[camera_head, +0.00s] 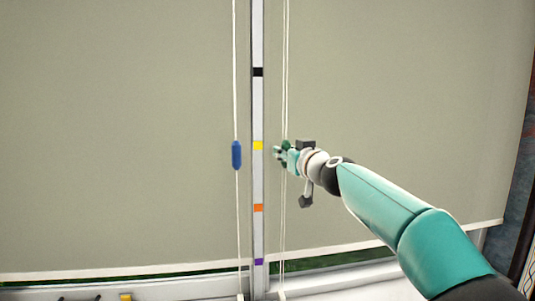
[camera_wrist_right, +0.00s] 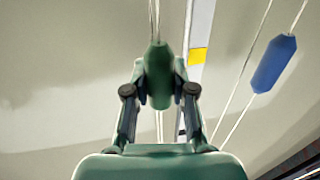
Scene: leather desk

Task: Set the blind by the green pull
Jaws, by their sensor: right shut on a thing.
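The green pull (camera_wrist_right: 158,75) hangs on a pale cord and sits between the fingers of my right gripper (camera_wrist_right: 158,90), which is shut on it. In the head view, my right gripper (camera_head: 281,152) covers most of the green pull (camera_head: 287,144), just right of the marked white strip (camera_head: 258,105). The pull is at about the height of the strip's yellow mark (camera_head: 258,146). The grey-beige blind (camera_head: 400,80) hangs low, with its pale bottom hem (camera_head: 400,240) near the sill. My left gripper is out of view.
A blue pull (camera_head: 237,155) hangs on its own cord left of the strip, at nearly the same height. The strip also has black (camera_head: 258,72), orange (camera_head: 258,208) and purple (camera_head: 258,262) marks. A white sill (camera_head: 345,280) runs below.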

